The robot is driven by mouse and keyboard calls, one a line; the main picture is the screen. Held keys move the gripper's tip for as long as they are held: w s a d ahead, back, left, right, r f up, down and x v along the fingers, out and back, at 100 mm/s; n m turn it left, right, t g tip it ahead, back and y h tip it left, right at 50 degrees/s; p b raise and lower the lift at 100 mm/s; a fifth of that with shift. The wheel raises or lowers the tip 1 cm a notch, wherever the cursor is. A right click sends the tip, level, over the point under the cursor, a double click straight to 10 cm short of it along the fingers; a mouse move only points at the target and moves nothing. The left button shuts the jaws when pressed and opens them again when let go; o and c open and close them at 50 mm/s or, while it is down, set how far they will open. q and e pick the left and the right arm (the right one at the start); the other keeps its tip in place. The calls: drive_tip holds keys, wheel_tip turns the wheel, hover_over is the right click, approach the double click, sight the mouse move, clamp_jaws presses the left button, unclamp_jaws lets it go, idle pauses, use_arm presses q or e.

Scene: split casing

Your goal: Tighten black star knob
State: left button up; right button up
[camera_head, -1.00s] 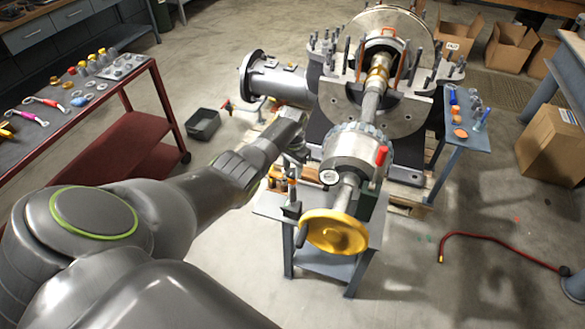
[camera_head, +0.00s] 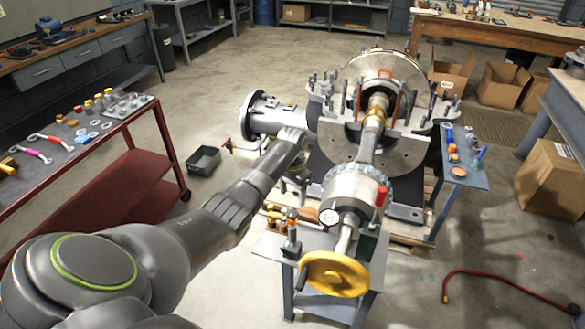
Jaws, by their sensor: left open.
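My left arm reaches in from the left, and its gripper (camera_head: 296,178) is beside the left side of the split casing (camera_head: 375,145), small and partly hidden by my own wrist. The gripper is open, and I see nothing held between its fingers. A small dark knob-like part (camera_head: 290,249) sits low on a post at the left corner of the small blue table; I cannot tell if it is the black star knob. The gripper is above and apart from it. My right gripper is not in view.
A yellow handwheel (camera_head: 335,274) and a round gauge (camera_head: 329,217) sit on the shaft assembly in front of the casing. A red cart (camera_head: 130,190) with tools stands left. A dark bin (camera_head: 204,160) and a red hose (camera_head: 500,275) lie on open floor.

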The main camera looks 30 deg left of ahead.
use_arm(q)
wheel_tip(320, 180, up, 10)
drive_tip(key=b, duration=0.1)
drive_tip(key=shift+f, duration=0.1)
idle(0.5)
drive_tip(key=s+f+n, duration=0.1)
drive_tip(key=s+f, duration=0.5)
drive_tip(key=f, duration=0.6)
drive_tip(key=s+f+y, duration=0.1)
drive_tip(key=s+f, duration=0.6)
drive_tip(key=f, duration=0.6)
drive_tip(key=s+f+n, duration=0.1)
drive_tip(key=s+f, duration=0.5)
drive_tip(key=f, duration=0.6)
drive_tip(key=s+d+f, duration=0.2)
drive_tip(key=s+f, duration=0.3)
drive_tip(key=s, duration=0.6)
drive_tip(key=s+d+f+b, duration=0.1)
drive_tip(key=s+f, duration=0.4)
drive_tip(key=s, duration=0.7)
drive_tip(key=s+d+f+t, duration=0.1)
drive_tip(key=s+d+f, duration=0.3)
drive_tip(key=s, duration=0.8)
drive_tip(key=shift+f+n, duration=0.3)
drive_tip(key=shift+f, duration=0.4)
drive_tip(key=shift+d, duration=0.1)
